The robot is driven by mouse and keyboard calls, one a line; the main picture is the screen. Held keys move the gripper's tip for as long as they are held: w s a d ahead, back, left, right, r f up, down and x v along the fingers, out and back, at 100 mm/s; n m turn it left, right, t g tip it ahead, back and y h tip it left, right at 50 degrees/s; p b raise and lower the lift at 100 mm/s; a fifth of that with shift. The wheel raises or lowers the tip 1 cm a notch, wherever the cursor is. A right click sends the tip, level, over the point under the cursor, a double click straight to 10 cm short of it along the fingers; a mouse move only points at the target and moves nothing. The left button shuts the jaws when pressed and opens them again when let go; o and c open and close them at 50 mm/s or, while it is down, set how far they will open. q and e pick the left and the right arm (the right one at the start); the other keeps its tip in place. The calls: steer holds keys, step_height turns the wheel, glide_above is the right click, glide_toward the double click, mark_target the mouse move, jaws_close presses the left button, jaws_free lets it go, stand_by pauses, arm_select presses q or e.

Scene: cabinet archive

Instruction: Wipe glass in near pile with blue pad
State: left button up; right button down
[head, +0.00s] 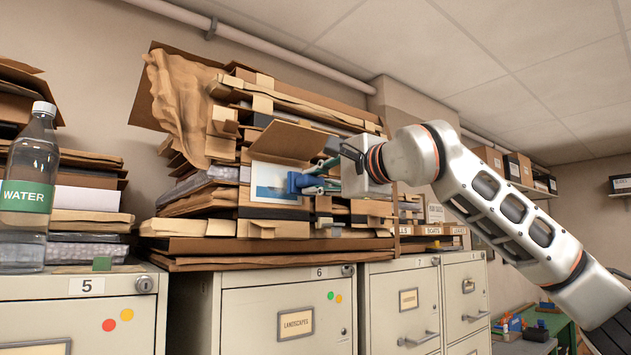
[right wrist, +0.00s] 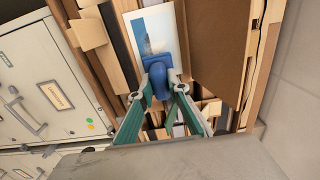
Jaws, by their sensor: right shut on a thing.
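The near pile (head: 215,180) of folders, boards and packets stands on the cabinet marked 6. In it, a glass-fronted picture (head: 268,181) with a white border and a blue image faces out; it also shows in the right wrist view (right wrist: 152,32). My right gripper (head: 312,180) is shut on the blue pad (head: 296,182), and its green fingers show in the right wrist view (right wrist: 165,92). The pad (right wrist: 158,82) overlaps one edge of the picture in both views. I cannot tell whether it touches the glass. My left gripper is not in view.
A brown board flap (head: 290,140) juts out just above the picture. A water bottle (head: 29,190) stands on cabinet 5 (head: 80,312) at the left. Filing cabinets (head: 403,300) line the front, and shelves with boxes (head: 505,166) are farther right.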

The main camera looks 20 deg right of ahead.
steer(key=shift+w, duration=0.1)
steer(key=shift+p+x, duration=0.55)
steer(key=shift+x, duration=0.35)
stand_by(0.3)
steer(key=shift+s+a+b, duration=0.25)
steer(key=shift+a, duration=0.4)
steer(key=shift+s+a+b, duration=0.3)
steer(key=shift+a, duration=0.3)
steer(key=shift+s+a+b, duration=0.25)
steer(key=shift+a, duration=0.4)
steer(key=shift+s+a+b, duration=0.2)
steer(key=shift+a, duration=0.45)
steer(key=shift+s+a+b, duration=0.15)
steer(key=shift+s+a, duration=0.05)
steer(key=shift+a, duration=0.5)
steer(key=shift+s+a+b, duration=0.2)
steer(key=shift+a, duration=0.45)
steer(key=shift+w+d, duration=0.25)
steer(key=shift+d, duration=0.4)
steer(key=shift+w+d, duration=0.25)
steer(key=shift+d, duration=0.45)
steer(key=shift+w+d, duration=0.25)
steer(key=shift+d, duration=0.4)
steer(key=shift+w+d+p, duration=0.25)
steer(key=shift+d, duration=0.4)
steer(key=shift+w+d+p, duration=0.2)
steer(key=shift+d+p, duration=0.05)
steer(key=shift+d, duration=0.35)
steer(key=shift+w+d+p, duration=0.25)
steer(key=shift+d, duration=0.4)
